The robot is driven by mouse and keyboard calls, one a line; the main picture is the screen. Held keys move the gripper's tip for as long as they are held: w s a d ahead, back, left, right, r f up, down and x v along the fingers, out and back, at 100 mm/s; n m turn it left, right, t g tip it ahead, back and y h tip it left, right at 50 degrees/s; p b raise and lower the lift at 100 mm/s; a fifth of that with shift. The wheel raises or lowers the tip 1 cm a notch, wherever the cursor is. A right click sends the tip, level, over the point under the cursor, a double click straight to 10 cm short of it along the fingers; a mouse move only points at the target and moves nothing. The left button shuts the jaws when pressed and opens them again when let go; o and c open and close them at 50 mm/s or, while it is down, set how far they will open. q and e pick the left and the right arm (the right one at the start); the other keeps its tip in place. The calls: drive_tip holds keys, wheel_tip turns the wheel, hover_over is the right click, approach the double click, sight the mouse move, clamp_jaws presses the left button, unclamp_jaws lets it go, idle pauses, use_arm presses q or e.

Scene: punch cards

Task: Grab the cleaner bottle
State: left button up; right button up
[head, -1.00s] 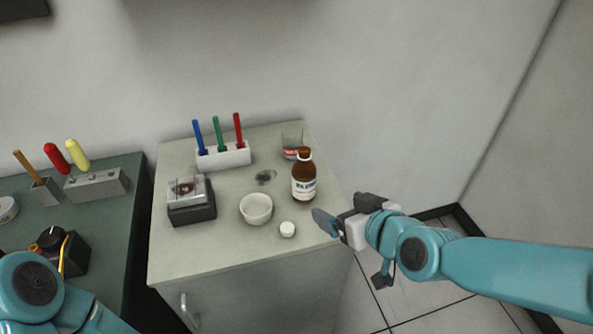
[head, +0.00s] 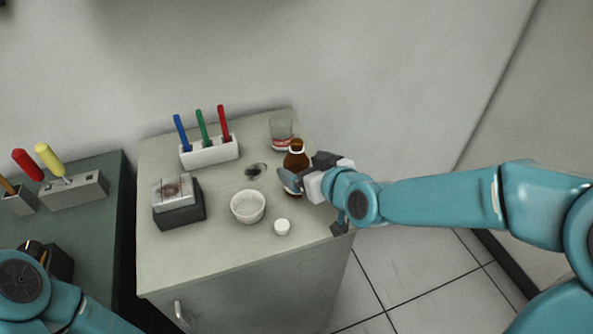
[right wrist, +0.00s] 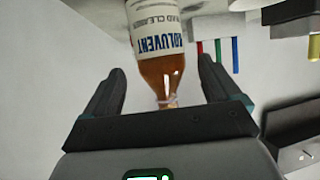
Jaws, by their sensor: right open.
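The cleaner bottle (head: 296,156) is brown with a white label and stands upright near the right edge of the light cabinet top. In the right wrist view the bottle (right wrist: 158,50) appears upside down, its label reading "SOLUVENT" in part. My right gripper (head: 302,172) is at the bottle and hides much of its lower part in the head view. In the right wrist view its open fingers (right wrist: 160,88) stand on either side of the bottle, with a gap showing on both sides.
A white cap (head: 282,227) and a white bowl (head: 248,207) stand in front of the bottle. A glass (head: 281,133) with a red label stands behind it. A pen rack (head: 210,152) and a stamp pad (head: 178,203) are further left. A dark stain (head: 256,170) marks the top.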

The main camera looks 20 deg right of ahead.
drive_tip(key=p+x, duration=0.1)
drive_tip(key=x, duration=0.3)
drive_tip(key=shift+w+a+f, duration=0.1)
drive_tip(key=shift+w+a, duration=0.15)
drive_tip(key=shift+w, duration=0.05)
drive_tip(key=shift+w+f, duration=0.2)
drive_tip(key=shift+w, duration=0.2)
drive_tip(key=shift+s, duration=0.15)
drive_tip(key=shift+c, duration=0.6)
drive_tip(key=c, duration=1.1)
drive_tip(key=shift+r, duration=0.1)
drive_tip(key=shift+c, duration=0.2)
drive_tip(key=shift+r, duration=0.1)
